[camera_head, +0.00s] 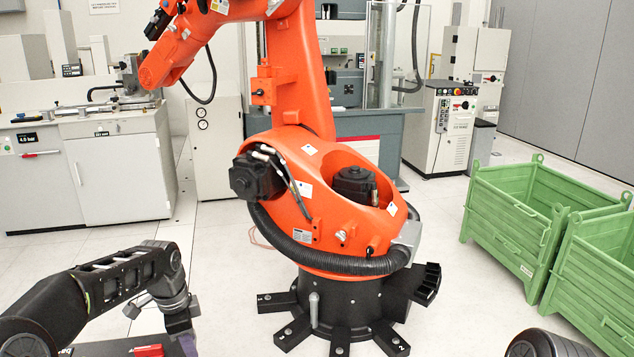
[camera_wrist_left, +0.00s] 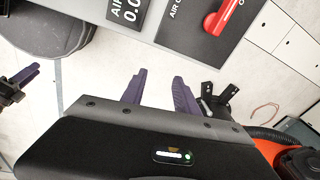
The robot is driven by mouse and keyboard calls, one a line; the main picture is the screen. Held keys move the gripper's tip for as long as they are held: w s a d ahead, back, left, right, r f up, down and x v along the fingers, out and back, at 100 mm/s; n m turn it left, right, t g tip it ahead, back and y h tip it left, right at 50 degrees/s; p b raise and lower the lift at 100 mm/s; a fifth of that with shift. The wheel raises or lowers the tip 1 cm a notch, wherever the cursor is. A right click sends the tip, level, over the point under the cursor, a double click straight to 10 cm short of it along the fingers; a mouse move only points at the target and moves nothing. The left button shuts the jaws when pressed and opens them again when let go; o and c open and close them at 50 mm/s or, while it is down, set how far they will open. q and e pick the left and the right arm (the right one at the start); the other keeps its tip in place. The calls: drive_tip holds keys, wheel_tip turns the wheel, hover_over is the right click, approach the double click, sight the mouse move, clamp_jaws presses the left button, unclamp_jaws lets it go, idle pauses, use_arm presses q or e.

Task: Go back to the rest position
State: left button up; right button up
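My left gripper (camera_wrist_left: 159,75) shows in the left wrist view with its two purple fingers apart and nothing between them. In the head view my left arm reaches in from the lower left and its wrist bends down out of the frame, so the fingertips are not clear there. Another purple-fingered gripper (camera_wrist_left: 24,76), apparently my right one, shows small at the left edge of the wrist view. Its finger gap is too small to judge. In the head view only a rounded part of my right arm shows at the bottom right.
A grey panel with an air display (camera_wrist_left: 128,10) and red lever (camera_wrist_left: 222,17) lies close beyond the left fingers. The large orange robot (camera_head: 320,190) stands ahead on its black base. Green crates (camera_head: 515,215) stand right, a grey cabinet (camera_head: 120,175) left.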

use_arm(q)
drive_tip(key=s+d+f+n+t+h, duration=0.1)
drive_tip(key=s+d+f+n+h, duration=0.1)
drive_tip(key=d+f+n, duration=0.45)
drive_tip(key=s+d+f+n+t+h, duration=0.1)
drive_tip(key=s+d+f+n+t, duration=0.15)
drive_tip(key=d+f, duration=0.65)
drive_tip(key=s+d+f+n+g, duration=0.1)
drive_tip(key=s+f, duration=0.3)
drive_tip(key=s, duration=0.5)
drive_tip(key=s+d+f+n+g, duration=0.2)
drive_tip(key=s+f+n, duration=0.1)
drive_tip(key=s, duration=0.6)
drive_tip(key=s+d+f+n+g, duration=0.1)
drive_tip(key=s+d+f+n, duration=0.1)
drive_tip(key=s+f, duration=0.4)
drive_tip(key=s, duration=0.4)
drive_tip(key=shift+d+h, duration=0.3)
drive_tip(key=shift+h, duration=0.1)
drive_tip(key=shift+f, duration=0.1)
